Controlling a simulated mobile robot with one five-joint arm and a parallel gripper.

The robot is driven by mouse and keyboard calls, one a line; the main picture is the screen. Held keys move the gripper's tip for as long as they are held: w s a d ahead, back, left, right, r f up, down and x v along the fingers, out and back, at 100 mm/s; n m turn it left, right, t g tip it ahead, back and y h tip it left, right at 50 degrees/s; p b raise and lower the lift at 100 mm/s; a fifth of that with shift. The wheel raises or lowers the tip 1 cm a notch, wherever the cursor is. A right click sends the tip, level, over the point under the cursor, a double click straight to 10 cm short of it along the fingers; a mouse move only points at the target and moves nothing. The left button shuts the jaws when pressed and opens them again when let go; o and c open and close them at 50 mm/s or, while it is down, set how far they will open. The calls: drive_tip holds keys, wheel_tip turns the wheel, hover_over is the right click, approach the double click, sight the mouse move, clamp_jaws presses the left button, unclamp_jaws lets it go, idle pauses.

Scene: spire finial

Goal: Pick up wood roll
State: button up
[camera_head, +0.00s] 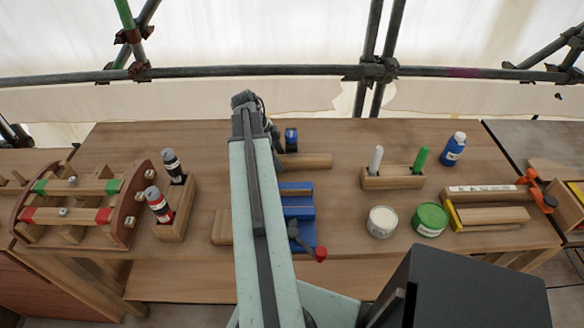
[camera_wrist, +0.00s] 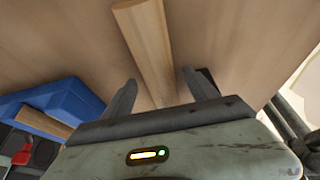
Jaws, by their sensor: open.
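The wood roll, a pale brown wooden bar, lies on the workbench (camera_head: 340,135) in the head view, just right of my arm (camera_head: 307,161). Its left end there is hidden by my arm and gripper. In the wrist view the wood roll (camera_wrist: 148,42) runs from the top edge down between my fingers. My gripper (camera_wrist: 159,78) is open, with one dark finger on each side of the bar. I see a gap on both sides of it and cannot tell how high the fingers are above the bench.
A blue fixture (camera_head: 298,211) with a red-knobbed lever is in front of the bar. A small blue and black object (camera_head: 291,139) stands just behind it. A wooden marker holder (camera_head: 392,178) and two tubs stand to the right. Scaffold pipes (camera_head: 200,72) cross behind the bench.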

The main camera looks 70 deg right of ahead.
drive_tip(key=shift+s+d+f, duration=0.1)
drive_tip(key=shift+s+f, duration=0.1)
drive_tip(key=shift+f, duration=0.4)
drive_tip(key=shift+r, duration=0.2)
clamp_jaws()
drive_tip(key=shift+r+p, duration=0.9)
drive_tip(key=shift+p, duration=0.1)
drive_tip(key=s+a, duration=0.1)
drive_tip(key=a, duration=0.1)
drive_tip(key=s+a, duration=0.1)
drive_tip(key=a, duration=0.2)
drive_tip(key=s+a, duration=0.1)
drive_tip(key=a, duration=0.1)
drive_tip(key=shift+a+f+b, duration=0.3)
drive_tip(key=shift+a, duration=0.05)
wheel_tip(320, 180, up, 14)
drive_tip(key=p, duration=1.4)
drive_tip(key=shift+d, duration=0.2)
